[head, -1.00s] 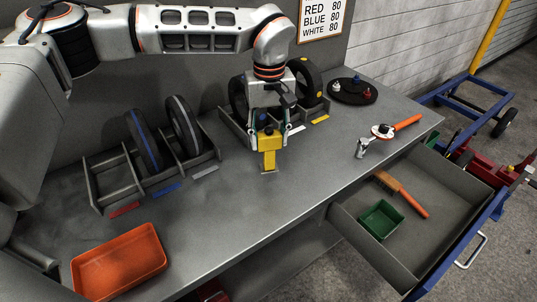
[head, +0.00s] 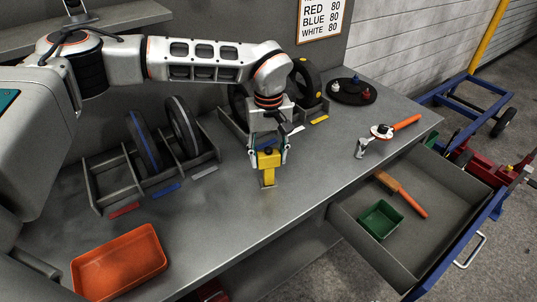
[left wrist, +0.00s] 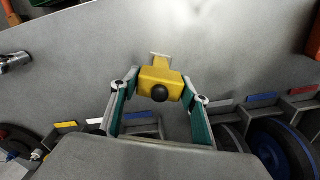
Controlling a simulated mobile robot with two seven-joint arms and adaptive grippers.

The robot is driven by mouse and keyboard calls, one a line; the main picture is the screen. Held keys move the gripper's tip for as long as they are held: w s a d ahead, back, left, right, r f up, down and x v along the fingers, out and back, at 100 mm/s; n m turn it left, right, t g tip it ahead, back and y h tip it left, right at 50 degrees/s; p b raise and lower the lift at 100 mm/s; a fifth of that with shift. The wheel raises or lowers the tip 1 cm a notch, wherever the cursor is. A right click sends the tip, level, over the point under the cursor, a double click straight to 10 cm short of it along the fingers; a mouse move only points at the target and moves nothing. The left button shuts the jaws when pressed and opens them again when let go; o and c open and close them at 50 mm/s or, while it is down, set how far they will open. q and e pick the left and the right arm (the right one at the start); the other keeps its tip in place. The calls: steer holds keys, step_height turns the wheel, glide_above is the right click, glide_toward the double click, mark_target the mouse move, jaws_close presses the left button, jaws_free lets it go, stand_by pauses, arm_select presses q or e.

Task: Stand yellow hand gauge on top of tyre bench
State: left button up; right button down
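The yellow hand gauge (head: 268,170) is upright over the front middle of the grey tyre bench (head: 225,225), its small foot downward. My left gripper (head: 268,155) is above it, with its fingers shut on both sides of the yellow block. In the left wrist view the gauge (left wrist: 160,82) sits between the green-padded fingertips (left wrist: 160,88), with its dark round knob toward the camera. The foot is at or just above the bench top; I cannot tell whether it touches. My right gripper is in neither view.
A tyre rack (head: 150,175) holding two tyres stands at the left, with an orange tray (head: 118,262) in front. A second rack stands behind my gripper. An open drawer (head: 440,205) holds a green box (head: 380,219) and a brush.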

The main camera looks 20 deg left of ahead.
arm_select(q)
steer(key=shift+o, duration=0.9)
steer(key=shift+r, duration=0.15)
steer(key=shift+r, duration=0.35)
step_height(320, 180, up, 11)
steer(key=shift+r, duration=0.2)
